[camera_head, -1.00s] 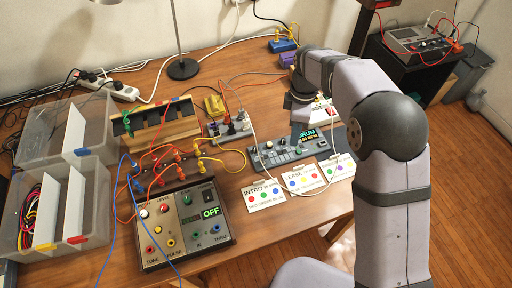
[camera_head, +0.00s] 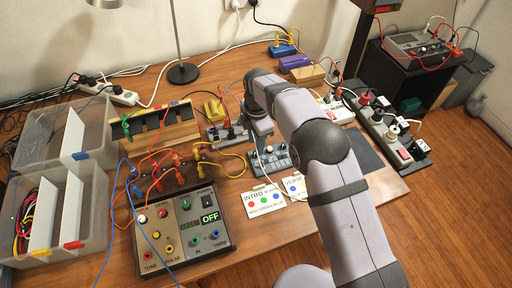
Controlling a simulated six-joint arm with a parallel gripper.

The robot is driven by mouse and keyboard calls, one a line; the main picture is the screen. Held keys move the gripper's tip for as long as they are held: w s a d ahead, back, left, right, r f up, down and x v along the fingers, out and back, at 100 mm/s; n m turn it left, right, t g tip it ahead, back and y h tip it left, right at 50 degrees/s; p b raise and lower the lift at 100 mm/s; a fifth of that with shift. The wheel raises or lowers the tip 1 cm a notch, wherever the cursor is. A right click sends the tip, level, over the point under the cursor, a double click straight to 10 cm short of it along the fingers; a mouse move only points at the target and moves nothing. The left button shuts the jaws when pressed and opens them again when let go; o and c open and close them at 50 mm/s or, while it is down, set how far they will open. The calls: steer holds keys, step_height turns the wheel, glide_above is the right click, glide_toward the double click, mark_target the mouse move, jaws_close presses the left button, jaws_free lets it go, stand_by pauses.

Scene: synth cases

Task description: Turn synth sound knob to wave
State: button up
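A dark grey keyboard-like synth (camera_head: 280,161) with small knobs and buttons lies at the right of the table's middle. Its left part shows; my arm covers its right part, where the earlier frame shows a teal screen seeming to read DRUM. My gripper (camera_head: 261,147) points down over the synth's left-hand controls, close to or touching them. Its fingertips are too small and dark to tell whether they are open or shut. I cannot tell which knob is the sound knob or where it points.
A control box (camera_head: 181,231) showing OFF stands front left, with cables plugged in. INTRO (camera_head: 264,200) and VERSE (camera_head: 294,187) cards stand before the synth. A mixer-like box (camera_head: 228,134) with plugs is behind it. A power strip (camera_head: 388,130) stands right. Plastic bins (camera_head: 62,213) fill the left.

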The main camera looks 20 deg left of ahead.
steer(key=shift+f+p, duration=0.35)
steer(key=shift+f, duration=1.65)
jaws_close()
